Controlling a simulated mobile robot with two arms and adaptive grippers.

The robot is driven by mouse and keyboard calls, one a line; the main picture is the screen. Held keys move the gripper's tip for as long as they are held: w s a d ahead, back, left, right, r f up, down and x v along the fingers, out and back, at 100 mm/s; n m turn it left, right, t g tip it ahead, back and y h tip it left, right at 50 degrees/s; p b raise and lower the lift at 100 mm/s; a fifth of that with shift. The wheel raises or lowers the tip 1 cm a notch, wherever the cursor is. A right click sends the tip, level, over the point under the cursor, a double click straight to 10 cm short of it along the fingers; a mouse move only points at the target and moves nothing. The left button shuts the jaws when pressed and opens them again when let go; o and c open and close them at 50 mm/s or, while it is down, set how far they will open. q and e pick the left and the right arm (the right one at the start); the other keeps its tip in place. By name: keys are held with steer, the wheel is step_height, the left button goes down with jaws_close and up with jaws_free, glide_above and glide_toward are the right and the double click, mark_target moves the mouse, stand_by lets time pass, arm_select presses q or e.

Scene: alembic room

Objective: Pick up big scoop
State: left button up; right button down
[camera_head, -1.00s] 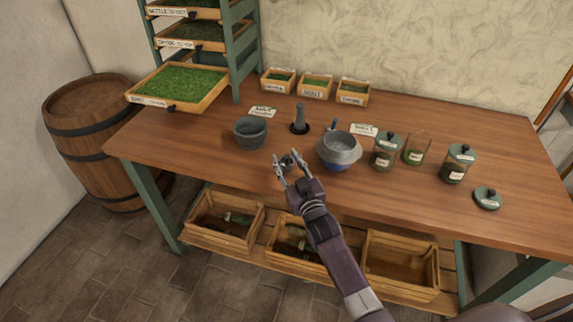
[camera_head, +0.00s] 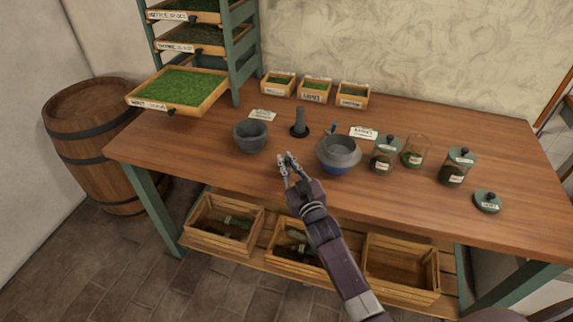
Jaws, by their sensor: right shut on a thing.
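My right gripper (camera_head: 288,161) is over the front part of the tabletop, between the grey mortar and the blue-based pot. Its fingers are closed together on a small grey thing, which I take to be the big scoop. The fingers hide nearly all of it, so its shape and whether it touches the table cannot be told. My left gripper is not in view.
On the wooden table (camera_head: 420,120), the dark mortar (camera_head: 251,137) stands left of the gripper, the pestle (camera_head: 300,123) behind it, and the pot (camera_head: 339,155) close on its right. Lidded jars (camera_head: 384,155) stand further right. The table's front left is clear.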

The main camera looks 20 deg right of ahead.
step_height(320, 180, up, 19)
steer(key=shift+r, duration=0.2)
stand_by(0.6)
